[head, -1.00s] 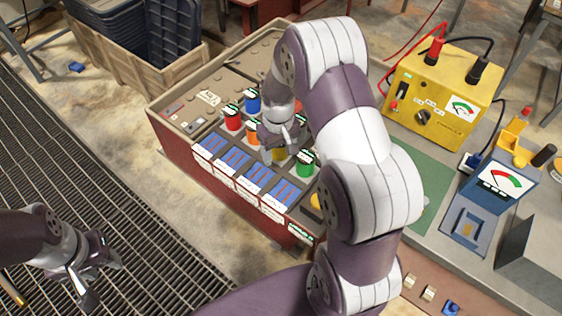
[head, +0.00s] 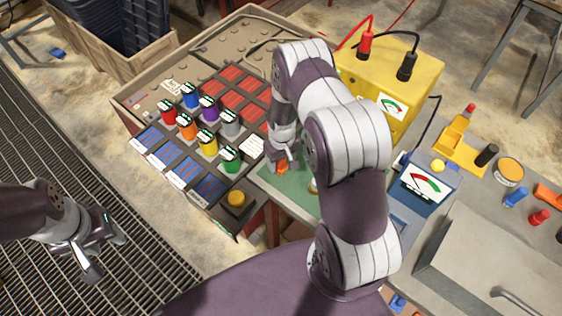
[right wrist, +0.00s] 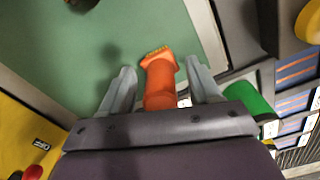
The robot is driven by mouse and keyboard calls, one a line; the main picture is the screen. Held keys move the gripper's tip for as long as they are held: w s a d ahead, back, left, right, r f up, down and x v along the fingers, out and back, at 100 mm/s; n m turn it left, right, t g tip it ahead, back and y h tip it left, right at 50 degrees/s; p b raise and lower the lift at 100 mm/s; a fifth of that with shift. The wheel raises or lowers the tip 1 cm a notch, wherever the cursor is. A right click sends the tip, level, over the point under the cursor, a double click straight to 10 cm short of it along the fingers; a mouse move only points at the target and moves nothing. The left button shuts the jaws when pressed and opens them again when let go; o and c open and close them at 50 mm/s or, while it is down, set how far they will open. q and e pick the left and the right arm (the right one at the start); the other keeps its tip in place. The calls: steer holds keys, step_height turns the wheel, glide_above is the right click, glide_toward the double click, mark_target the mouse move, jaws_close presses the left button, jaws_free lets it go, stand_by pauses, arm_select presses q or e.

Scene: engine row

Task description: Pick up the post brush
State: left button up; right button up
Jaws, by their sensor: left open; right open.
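The post brush (right wrist: 160,80) is orange with a tan bristled end and is on the green mat (right wrist: 90,40) in the right wrist view. Its orange body also shows in the head view (head: 283,168), below my right gripper (head: 285,155). In the right wrist view my right gripper (right wrist: 162,88) is open, with one finger on each side of the brush and a visible gap to each. The brush's near end is hidden by the gripper body. My left gripper (head: 103,256) is open and empty over the floor grating at the left.
A yellow tester (head: 390,75) with red and black leads stands behind. A blue meter (head: 430,185), yellow holder (head: 460,145) and grey metal box (head: 480,250) lie to the right.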

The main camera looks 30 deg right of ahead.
steer(key=shift+w+d+f, duration=0.1)
steer(key=shift+d+f, duration=0.2)
steer(key=shift+f, duration=0.1)
steer(key=shift+a, duration=0.15)
steer(key=shift+c, duration=0.3)
steer(key=shift+a+r, duration=0.1)
steer(key=shift+a, duration=0.1)
steer(key=c, duration=1)
steer(key=shift+d, duration=0.15)
steer(key=shift+c, duration=0.3)
